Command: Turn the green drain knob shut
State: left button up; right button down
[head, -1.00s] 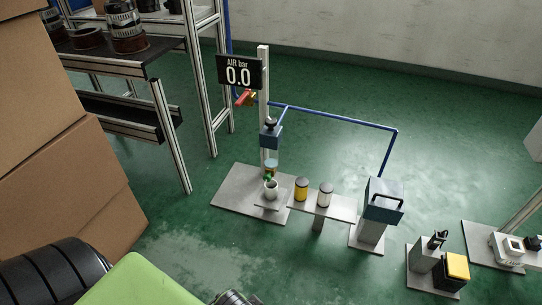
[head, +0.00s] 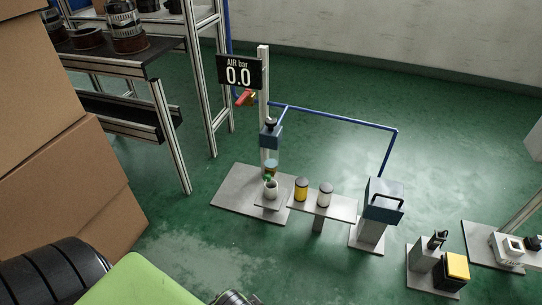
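The green drain knob (head: 267,178) is small and sits at the bottom of the filter bowl (head: 271,167), under the blue-grey regulator block (head: 271,136) on the upright post. A white cup (head: 271,189) stands just below the knob and partly hides it. How far the knob is turned is too small to tell. The display (head: 239,73) above reads "AIR bar 0.0". A red valve handle (head: 244,97) is on the post below the display. A metallic part at the bottom edge may be mine. Neither gripper can be made out.
A yellow canister (head: 301,189) and a white canister (head: 325,195) stand on a small shelf (head: 343,208) right of the cup. A blue pipe (head: 335,117) runs to a blue-topped box (head: 384,199). Cardboard boxes (head: 45,130) block the left. Green floor is open in front.

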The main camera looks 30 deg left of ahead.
aim_at(266, 177)
jog(key=k+j+u, duration=0.15)
jog(key=u, duration=0.3)
jog(key=k+j+u, duration=0.25)
jog(key=u, duration=0.25)
jog(key=k, duration=0.1)
